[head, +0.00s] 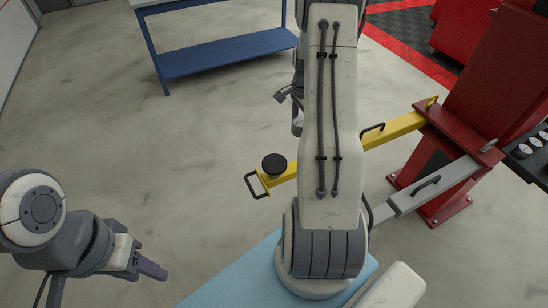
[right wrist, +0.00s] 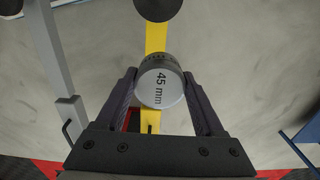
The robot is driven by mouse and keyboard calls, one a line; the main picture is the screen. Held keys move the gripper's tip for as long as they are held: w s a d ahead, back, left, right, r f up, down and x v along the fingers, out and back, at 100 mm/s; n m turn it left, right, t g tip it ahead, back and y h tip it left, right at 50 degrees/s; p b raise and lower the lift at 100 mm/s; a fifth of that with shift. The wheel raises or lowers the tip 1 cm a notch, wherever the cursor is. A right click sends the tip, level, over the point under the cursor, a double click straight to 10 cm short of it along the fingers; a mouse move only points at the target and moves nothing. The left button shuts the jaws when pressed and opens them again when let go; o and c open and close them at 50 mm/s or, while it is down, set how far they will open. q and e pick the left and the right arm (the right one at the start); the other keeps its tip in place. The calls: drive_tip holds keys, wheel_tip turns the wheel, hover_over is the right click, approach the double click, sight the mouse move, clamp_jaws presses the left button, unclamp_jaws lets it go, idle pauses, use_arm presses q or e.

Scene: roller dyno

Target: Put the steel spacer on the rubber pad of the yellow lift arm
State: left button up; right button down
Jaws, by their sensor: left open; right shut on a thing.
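The steel spacer (right wrist: 160,84), a grey cylinder marked "45 mm", is held between the two fingers of my right gripper (right wrist: 163,92) in the right wrist view. The yellow lift arm (head: 392,129) reaches left from the red post in the head view. Its round black rubber pad (head: 274,163) is bare near the free end. In the right wrist view, the pad (right wrist: 157,7) shows at the top edge, beyond the spacer and apart from it. In the head view my right arm hides the spacer and part of the yellow arm. My left gripper (head: 148,269) is open and empty at lower left.
A red lift post (head: 490,85) stands at the right, with a grey lift arm (head: 436,187) below the yellow one. A blue bench (head: 220,55) stands at the back. A dark tray (head: 528,160) with round pieces is at the right edge. Floor left of the pad is clear.

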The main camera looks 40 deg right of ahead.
drive_tip(key=p, duration=0.2)
hover_over(274, 163)
wheel_tip(274, 163, down, 5)
drive_tip(key=shift+d+f, duration=0.1)
drive_tip(key=shift+f, duration=0.1)
wheel_tip(274, 163, down, 4)
drive_tip(key=shift+r+p, duration=0.1)
drive_tip(key=shift+p, duration=0.25)
drive_tip(key=shift+f, duration=0.2)
drive_tip(key=shift+f, duration=0.2)
unclamp_jaws()
